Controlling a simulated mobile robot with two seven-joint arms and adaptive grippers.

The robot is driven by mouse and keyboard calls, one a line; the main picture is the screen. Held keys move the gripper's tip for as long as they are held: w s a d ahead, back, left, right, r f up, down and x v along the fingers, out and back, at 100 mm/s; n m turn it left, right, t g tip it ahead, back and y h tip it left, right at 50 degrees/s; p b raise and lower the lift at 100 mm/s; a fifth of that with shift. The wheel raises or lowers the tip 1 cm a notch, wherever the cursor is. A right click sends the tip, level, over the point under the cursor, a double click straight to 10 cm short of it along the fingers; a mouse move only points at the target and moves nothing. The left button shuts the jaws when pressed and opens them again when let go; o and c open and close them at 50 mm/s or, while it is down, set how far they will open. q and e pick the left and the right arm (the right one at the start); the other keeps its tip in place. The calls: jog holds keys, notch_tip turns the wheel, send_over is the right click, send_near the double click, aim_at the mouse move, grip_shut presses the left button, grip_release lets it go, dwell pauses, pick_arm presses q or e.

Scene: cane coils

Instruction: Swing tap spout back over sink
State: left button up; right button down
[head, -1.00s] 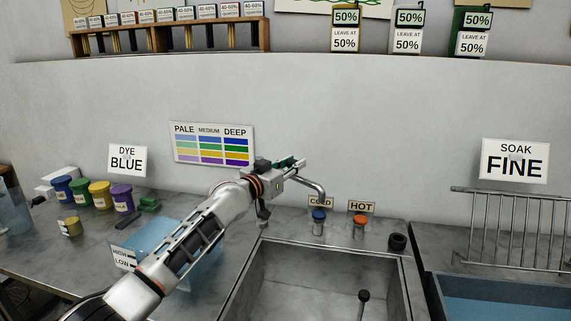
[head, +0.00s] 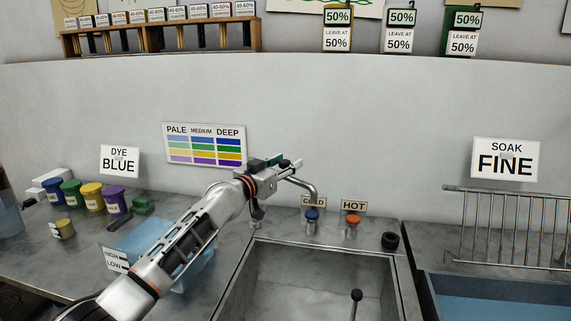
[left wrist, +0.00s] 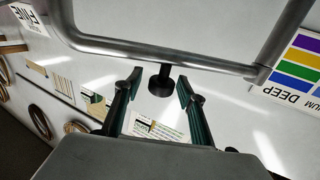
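The tap spout (head: 304,187) is a bent metal tube behind the sink (head: 322,270), partly hidden by my left gripper. Its downturned end (head: 256,214) seems to hang near the sink's back left corner, by the counter. My left gripper (head: 288,165) is at the spout. In the left wrist view the spout tube (left wrist: 165,59) runs across the top, with a small black knob (left wrist: 161,82) below it. The green-padded fingers of the left gripper (left wrist: 159,80) are apart, one on each side of the knob; contact is not visible. My right gripper is not in view.
The blue cold knob (head: 312,217) and orange hot knob (head: 352,222) stand behind the sink. A black-topped stem (head: 356,296) rises in the sink. A blue translucent bin (head: 140,238) and dye pots (head: 91,196) are left. A metal rack (head: 510,224) is right.

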pick_arm(q)
jog(key=shift+a+f, duration=0.1)
jog(key=shift+s+a, duration=0.25)
jog(key=shift+s, duration=0.25)
jog(key=v, duration=1)
jog(key=shift+s+a, duration=0.25)
jog(key=shift+a, duration=0.05)
